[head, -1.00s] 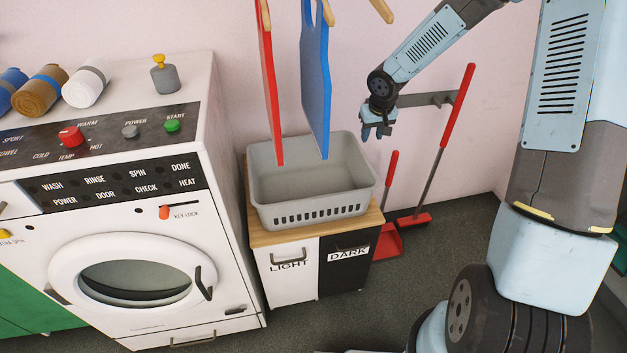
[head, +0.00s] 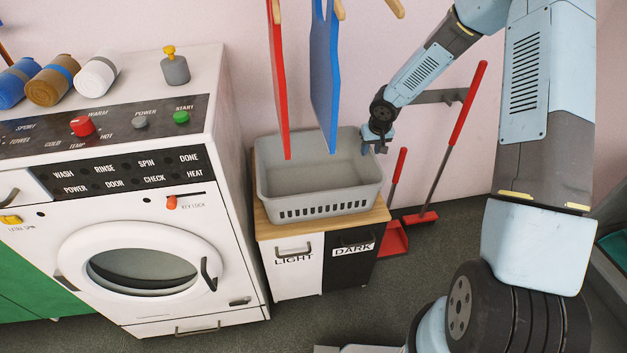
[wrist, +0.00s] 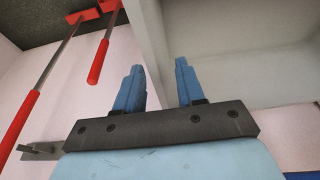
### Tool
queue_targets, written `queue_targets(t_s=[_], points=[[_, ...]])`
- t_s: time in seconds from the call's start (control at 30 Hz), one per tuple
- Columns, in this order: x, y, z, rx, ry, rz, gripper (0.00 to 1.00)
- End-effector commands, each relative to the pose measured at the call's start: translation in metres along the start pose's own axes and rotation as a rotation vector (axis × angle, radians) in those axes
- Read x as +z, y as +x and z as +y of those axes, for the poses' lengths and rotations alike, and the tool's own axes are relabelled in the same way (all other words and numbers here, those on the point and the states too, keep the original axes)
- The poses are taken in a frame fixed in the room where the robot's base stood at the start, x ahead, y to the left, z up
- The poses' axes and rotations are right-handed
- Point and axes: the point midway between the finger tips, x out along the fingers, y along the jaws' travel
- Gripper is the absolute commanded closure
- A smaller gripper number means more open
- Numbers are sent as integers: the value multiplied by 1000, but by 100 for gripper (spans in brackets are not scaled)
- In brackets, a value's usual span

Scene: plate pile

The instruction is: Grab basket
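The grey basket (head: 330,201) is an empty plastic tub with slots in its front wall. It stands on the wooden top of a two-door cabinet. My gripper (head: 376,147) is at the basket's right rear corner, near the rim. In the wrist view my gripper (wrist: 158,80) has its two blue fingers apart with a gap between them. The basket (wrist: 195,40) fills the upper right there, and its wall edge lies between and beyond the fingertips. I cannot tell whether the fingers touch it.
The cabinet (head: 300,268) has LIGHT and DARK doors. A washing machine (head: 130,215) stands to the left. Red and blue boards (head: 325,80) hang over the basket. A red-handled broom (head: 468,105) and dustpan (head: 393,238) stand to the right by the wall.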

Motion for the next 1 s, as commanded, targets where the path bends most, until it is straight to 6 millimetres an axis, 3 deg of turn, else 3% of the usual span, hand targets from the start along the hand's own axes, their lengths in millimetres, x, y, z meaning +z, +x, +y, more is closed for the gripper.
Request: queue_targets(t_s=[0.4, 0.7, 1.0], points=[[1, 45, 1, 0, 1, -1, 62], [1, 49, 1, 0, 0, 0, 62], [1, 49, 0, 0, -1, 0, 88]])
